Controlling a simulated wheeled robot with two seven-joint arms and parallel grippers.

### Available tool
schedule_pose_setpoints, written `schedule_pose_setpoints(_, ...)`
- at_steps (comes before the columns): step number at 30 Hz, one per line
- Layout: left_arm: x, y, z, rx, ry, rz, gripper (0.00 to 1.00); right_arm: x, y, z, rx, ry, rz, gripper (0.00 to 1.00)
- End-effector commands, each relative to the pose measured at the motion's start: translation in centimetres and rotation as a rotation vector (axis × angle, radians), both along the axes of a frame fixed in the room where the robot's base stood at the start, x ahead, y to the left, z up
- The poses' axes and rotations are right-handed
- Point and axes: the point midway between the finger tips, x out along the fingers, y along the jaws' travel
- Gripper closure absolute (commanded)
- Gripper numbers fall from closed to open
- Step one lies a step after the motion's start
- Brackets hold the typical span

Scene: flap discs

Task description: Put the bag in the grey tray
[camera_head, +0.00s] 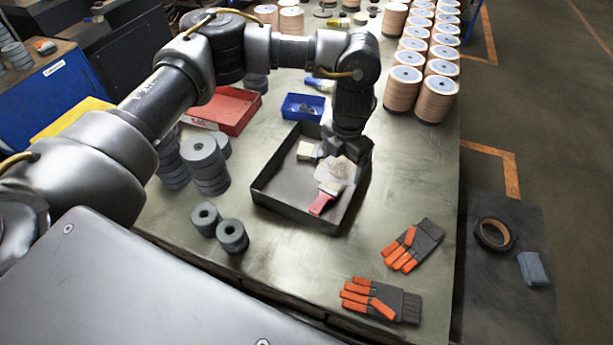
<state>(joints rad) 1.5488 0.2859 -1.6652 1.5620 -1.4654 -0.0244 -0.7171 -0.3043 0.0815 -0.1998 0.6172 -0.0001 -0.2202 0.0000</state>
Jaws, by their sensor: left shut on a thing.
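The dark grey tray (283,206) lies on the metal table, with a brush with a red handle (320,204) and a small pale block-like item (307,151) inside it. A pale beige bag (336,173) is at the tray's right part, just under my left gripper (345,153). My left gripper is shut on the bag, pointing down over the tray. I cannot tell whether the bag touches the tray floor or the brush. The gripper hides the tray's far right corner. My right gripper does not show.
A red bin (232,110) and a blue bin (302,107) stand behind the tray. Grey disc stacks (205,163) are at left, tan disc stacks (403,88) at back right. Orange-grey gloves (381,299) lie front right. A tape roll (494,235) lies beyond the table's right edge.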

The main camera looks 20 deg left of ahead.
Motion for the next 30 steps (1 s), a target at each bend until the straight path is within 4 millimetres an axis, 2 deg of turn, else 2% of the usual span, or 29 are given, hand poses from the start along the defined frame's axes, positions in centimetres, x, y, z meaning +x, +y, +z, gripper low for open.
schedule_pose_setpoints(1,-0.2,1.4,-0.1,0.0,0.008,0.006,0.57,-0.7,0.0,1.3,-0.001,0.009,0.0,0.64)
schedule_pose_setpoints(6,-1.1,5.7,-2.3,0.001,0.012,0.008,0.57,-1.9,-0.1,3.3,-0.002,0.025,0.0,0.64)
schedule_pose_setpoints(8,-1.6,7.2,-3.1,0.001,0.012,0.008,0.57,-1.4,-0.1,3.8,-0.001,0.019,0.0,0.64)
schedule_pose_setpoints(9,-1.7,7.6,-4.4,-0.001,0.013,0.007,0.57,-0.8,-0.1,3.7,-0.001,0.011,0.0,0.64)
schedule_pose_setpoints(12,-2.0,9.0,-6.3,-0.001,0.011,0.006,0.57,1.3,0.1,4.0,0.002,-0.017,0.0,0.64)
schedule_pose_setpoints(15,-2.3,10.0,-7.6,0.001,0.009,0.003,0.57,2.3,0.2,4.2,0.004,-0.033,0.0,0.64)
schedule_pose_setpoints(17,-2.3,10.3,-8.1,-0.001,0.007,0.0,0.57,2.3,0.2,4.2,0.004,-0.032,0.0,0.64)
schedule_pose_setpoints(25,-2.4,10.9,-8.9,0.001,0.006,-0.001,0.57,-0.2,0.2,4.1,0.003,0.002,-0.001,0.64)
schedule_pose_setpoints(30,-2.6,11.2,-11.0,0.0,0.01,0.002,0.57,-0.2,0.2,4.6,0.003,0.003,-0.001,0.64)
